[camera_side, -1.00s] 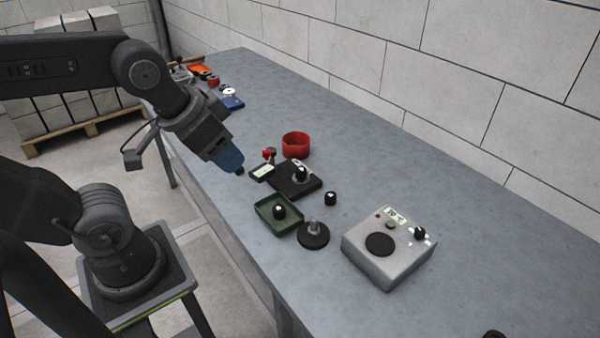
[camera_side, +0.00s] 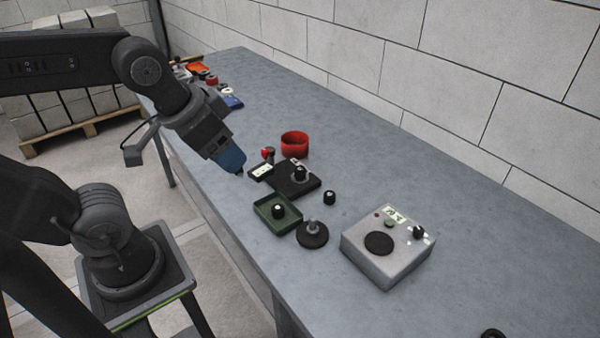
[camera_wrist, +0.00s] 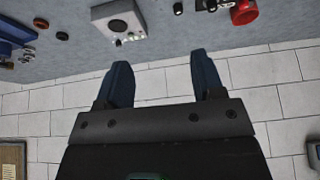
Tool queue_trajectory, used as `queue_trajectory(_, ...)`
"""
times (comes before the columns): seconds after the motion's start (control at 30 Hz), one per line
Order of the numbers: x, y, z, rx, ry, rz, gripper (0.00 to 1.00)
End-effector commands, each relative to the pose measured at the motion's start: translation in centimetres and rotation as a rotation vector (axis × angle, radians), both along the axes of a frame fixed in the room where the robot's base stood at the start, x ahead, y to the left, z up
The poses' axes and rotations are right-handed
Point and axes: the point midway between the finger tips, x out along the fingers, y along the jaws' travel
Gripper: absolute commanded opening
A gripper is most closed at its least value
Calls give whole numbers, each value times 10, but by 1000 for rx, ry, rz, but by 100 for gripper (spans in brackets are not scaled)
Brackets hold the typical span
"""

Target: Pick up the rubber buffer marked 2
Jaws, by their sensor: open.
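Several small black cylinders that look like rubber buffers show in the side view, with pale marks too small to read; I cannot tell which is marked 2. One black cylinder (camera_side: 279,211) sits in the green tray (camera_side: 259,216). A dark knob-like piece (camera_side: 418,232) is on the grey box. My gripper (camera_side: 240,173) is above the bench's near edge, left of the tray. In the wrist view its blue fingers (camera_wrist: 159,60) are apart and empty.
A grey box (camera_side: 365,262) with a black disc stands right of a round black base (camera_side: 313,235) with a metal stud. A red cup (camera_side: 294,144) stands behind the black block. A dark ring (camera_side: 493,334) lies at the bottom edge. The bench's middle right is clear.

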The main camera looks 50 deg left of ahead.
Motion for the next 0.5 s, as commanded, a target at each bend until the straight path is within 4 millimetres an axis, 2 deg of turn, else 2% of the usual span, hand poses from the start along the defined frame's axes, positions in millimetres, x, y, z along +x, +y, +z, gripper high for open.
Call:
queue_trajectory(0.13, 28, 8, 6, 75, 54, -121, 62)
queue_trajectory(0.27, 71, 23, 8, 174, 132, -318, 62)
queue_trajectory(0.37, 106, 38, 4, 240, 190, -489, 62)
queue_trajectory(0.5, 155, 63, -14, 309, 267, -737, 62)
